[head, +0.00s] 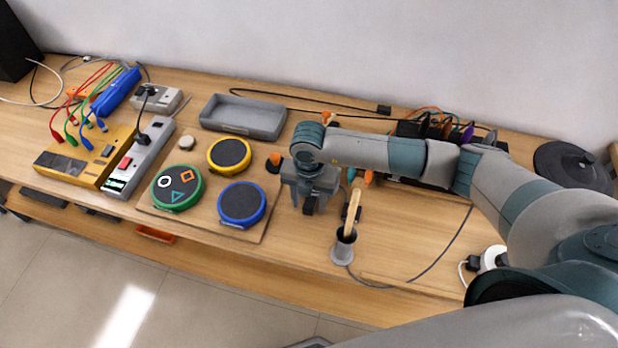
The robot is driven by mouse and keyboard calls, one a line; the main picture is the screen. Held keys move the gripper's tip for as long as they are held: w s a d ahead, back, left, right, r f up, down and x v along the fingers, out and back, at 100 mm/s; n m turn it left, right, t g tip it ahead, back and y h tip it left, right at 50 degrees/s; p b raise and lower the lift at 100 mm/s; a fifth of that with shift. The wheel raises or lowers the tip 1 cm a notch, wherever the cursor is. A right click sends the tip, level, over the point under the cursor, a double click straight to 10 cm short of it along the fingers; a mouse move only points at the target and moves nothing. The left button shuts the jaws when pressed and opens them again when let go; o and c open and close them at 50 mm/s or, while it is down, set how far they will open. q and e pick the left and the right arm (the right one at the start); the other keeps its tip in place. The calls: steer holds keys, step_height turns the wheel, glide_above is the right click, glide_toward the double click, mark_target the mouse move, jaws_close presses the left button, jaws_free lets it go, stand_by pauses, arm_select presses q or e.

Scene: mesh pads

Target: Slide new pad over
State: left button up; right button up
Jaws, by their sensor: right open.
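Three round pads lie on a thin wooden board (226,226). The yellow-rimmed pad (229,153) and the blue-rimmed pad (241,203) have plain dark mesh faces. My right gripper (309,207) points down, open, to the right of the blue-rimmed pad and apart from it. I see no pad between its fingers. What lies directly beneath it is partly hidden by the gripper and wrist. My left gripper is out of view.
A grey tray (243,117) sits behind the pads. A power strip (140,155) and a yellow box (88,155) are at left. Cables run along the back and right. The front right tabletop is largely clear.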

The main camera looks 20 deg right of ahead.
step_height(320, 180, up, 17)
steer(key=b, duration=0.4)
steer(key=shift+b, duration=0.3)
stand_by(0.3)
